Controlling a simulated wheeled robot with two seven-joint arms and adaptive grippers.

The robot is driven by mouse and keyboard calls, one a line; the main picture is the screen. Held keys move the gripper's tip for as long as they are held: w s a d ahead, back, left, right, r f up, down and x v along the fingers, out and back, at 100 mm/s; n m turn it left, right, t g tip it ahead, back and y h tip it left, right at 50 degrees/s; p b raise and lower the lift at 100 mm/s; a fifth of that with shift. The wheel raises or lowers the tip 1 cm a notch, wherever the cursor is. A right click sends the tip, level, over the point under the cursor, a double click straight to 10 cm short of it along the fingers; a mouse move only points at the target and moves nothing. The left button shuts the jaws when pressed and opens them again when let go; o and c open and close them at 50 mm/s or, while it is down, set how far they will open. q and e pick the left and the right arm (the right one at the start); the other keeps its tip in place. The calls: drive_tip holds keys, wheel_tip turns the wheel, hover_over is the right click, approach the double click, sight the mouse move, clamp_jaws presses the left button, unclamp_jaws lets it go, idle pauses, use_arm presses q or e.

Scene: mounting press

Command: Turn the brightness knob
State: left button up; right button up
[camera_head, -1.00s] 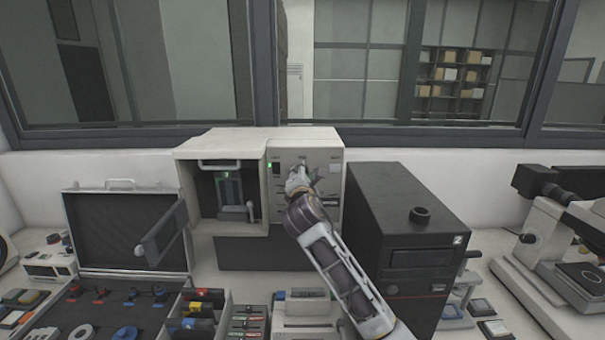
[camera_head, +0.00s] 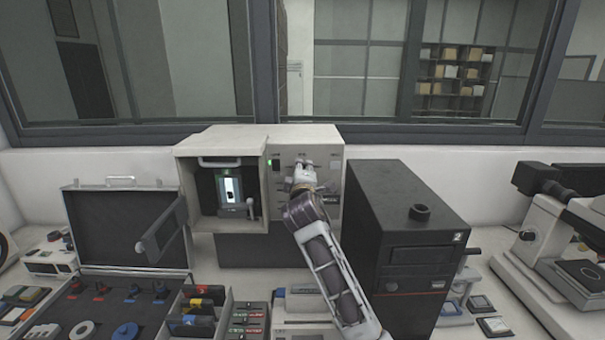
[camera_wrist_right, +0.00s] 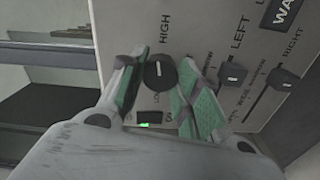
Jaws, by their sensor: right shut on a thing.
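The white press unit (camera_head: 222,142) stands at the back middle of the bench, with a grey control panel (camera_head: 328,163) on its right part. My right gripper (camera_head: 303,165) is at this panel and covers part of it. In the right wrist view a round black knob (camera_wrist_right: 159,73) with a white pointer line sits between the green-padded fingertips, which are shut on it. "HIGH" is printed by one side of the knob; the opposite label is partly hidden. The lit window (camera_head: 231,188) in the open chamber shows a bright white area. My left gripper is not in view.
Two black slider knobs (camera_wrist_right: 233,74) (camera_wrist_right: 284,79) sit close to the right finger. A black computer tower (camera_head: 405,215) stands right of my arm. An open case (camera_head: 124,225) and a tray of coloured parts (camera_head: 225,312) lie at the left. A microscope (camera_head: 545,225) is far right.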

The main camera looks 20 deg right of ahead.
drive_tip(key=shift+f+m, duration=0.1)
drive_tip(key=shift+m, duration=0.3)
drive_tip(key=o, duration=1)
drive_tip(key=shift+o, duration=0.2)
drive_tip(key=shift+s, duration=0.1)
drive_tip(key=v, duration=1.1)
drive_tip(key=shift+s+a, duration=0.2)
drive_tip(key=shift+s, duration=0.15)
